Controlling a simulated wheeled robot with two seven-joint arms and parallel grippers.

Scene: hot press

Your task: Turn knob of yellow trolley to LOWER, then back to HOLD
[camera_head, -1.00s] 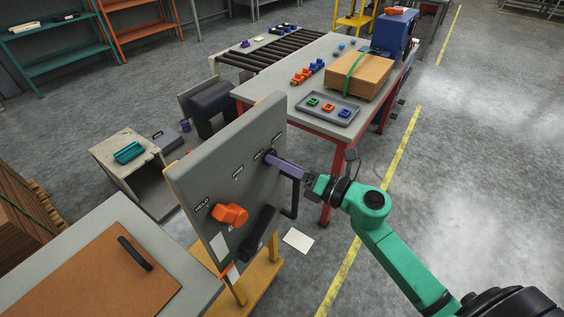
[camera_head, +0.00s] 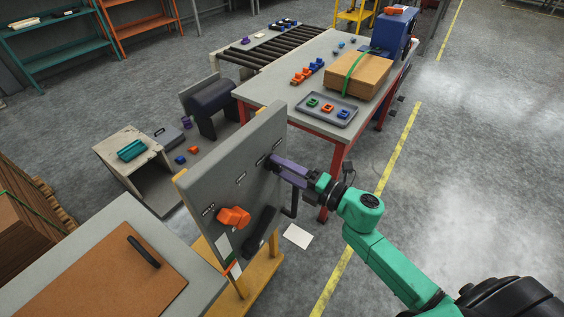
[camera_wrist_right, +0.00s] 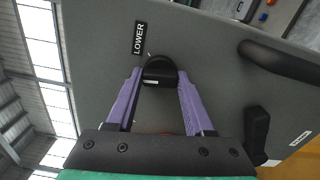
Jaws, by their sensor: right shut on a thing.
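The grey upright panel (camera_head: 225,185) of the yellow trolley stands in the middle of the head view, on a yellow base (camera_head: 262,282). Its small labels are hard to read there. In the wrist view, a black knob (camera_wrist_right: 160,72) sits on the panel (camera_wrist_right: 95,75) beside a label reading LOWER (camera_wrist_right: 139,38). My right gripper (camera_head: 274,162) has its purple fingers on both sides of the knob, and it also shows in the wrist view (camera_wrist_right: 158,85). The knob is mostly hidden in the head view. My left gripper is not in view.
An orange knob-like part (camera_head: 234,217) and a black lever-like part (camera_head: 261,230) stick out of the panel's lower area. A black bar handle (camera_wrist_right: 280,62) is close to the gripper. A table (camera_head: 255,95) with a tray and box stands behind. Floor to the right is clear.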

